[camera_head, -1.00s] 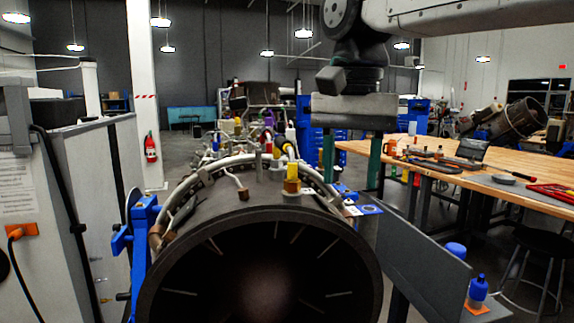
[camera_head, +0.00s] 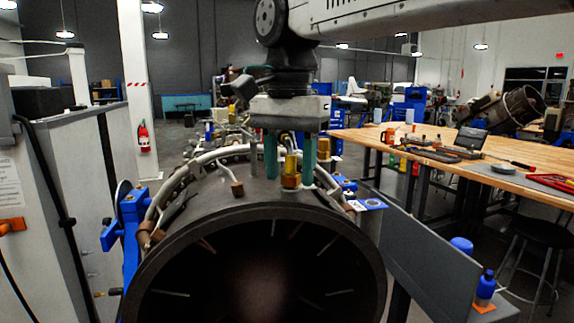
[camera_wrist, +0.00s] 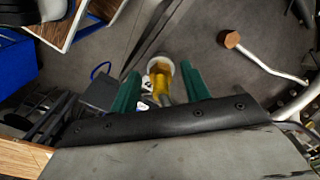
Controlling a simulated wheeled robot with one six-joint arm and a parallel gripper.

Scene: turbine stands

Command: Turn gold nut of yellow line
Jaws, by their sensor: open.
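The gold nut (camera_head: 291,181) stands upright on the top front rim of the dark turbine casing (camera_head: 262,190), with a yellow-gold upper part above it. In the head view my gripper (camera_head: 290,176) points down over the casing, its two green fingers apart, one on each side of the fitting. In the wrist view the gold nut (camera_wrist: 160,67) and the yellow line (camera_wrist: 161,85) lie between the open fingers. I see gaps on both sides, so the fingers do not appear to grip it. A pale round piece shows around the nut there.
A curved pipe with a brown fitting (camera_head: 237,188) lies left of the nut. A blue bracket (camera_head: 128,222) stands at the casing's left. A grey panel (camera_head: 420,255) slopes at the right. A wooden workbench (camera_head: 440,164) with tools is beyond, with a stool (camera_head: 535,232) before it.

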